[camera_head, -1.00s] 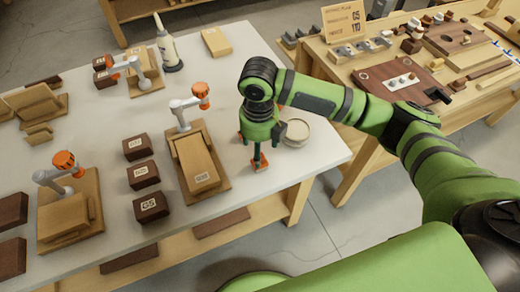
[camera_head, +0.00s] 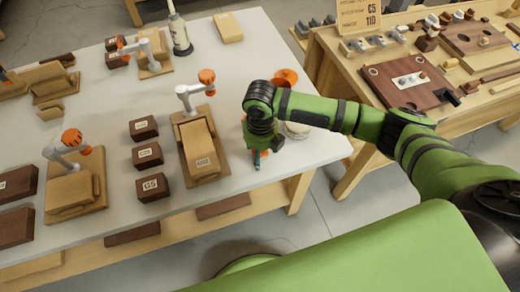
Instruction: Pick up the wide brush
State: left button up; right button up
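My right gripper (camera_head: 258,158) points down over the front right part of the white bench top (camera_head: 225,80), just right of a wooden clamp board. The arm and wrist cover much of it, so whether its fingers are open or shut is not clear. No brush is clearly visible elsewhere. An orange round thing (camera_head: 285,76) shows behind the wrist. My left gripper is not in view.
A pale round tin (camera_head: 297,131) stands close to the right of the gripper, partly hidden by the arm. Wooden clamp boards (camera_head: 200,150) and dark labelled blocks (camera_head: 148,155) stand to the left. A glue bottle (camera_head: 180,37) stands at the back. A second bench (camera_head: 400,120) is at right.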

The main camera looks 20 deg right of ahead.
jog(key=c, duration=1.2)
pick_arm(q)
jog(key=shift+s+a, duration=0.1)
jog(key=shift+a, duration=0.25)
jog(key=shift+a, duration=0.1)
pick_arm(e)
jog(key=shift+r, duration=0.55)
notch_tip(320, 180, up, 3)
jog(key=shift+w+f+b, duration=0.1)
jog(key=shift+b, duration=0.35)
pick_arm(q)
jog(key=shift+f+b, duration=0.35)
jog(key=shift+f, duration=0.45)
pick_arm(e)
jog(key=s+d+r, duration=0.5)
jog(key=s+r, duration=0.2)
jog(key=s, duration=0.3)
jog(key=shift+s, duration=0.4)
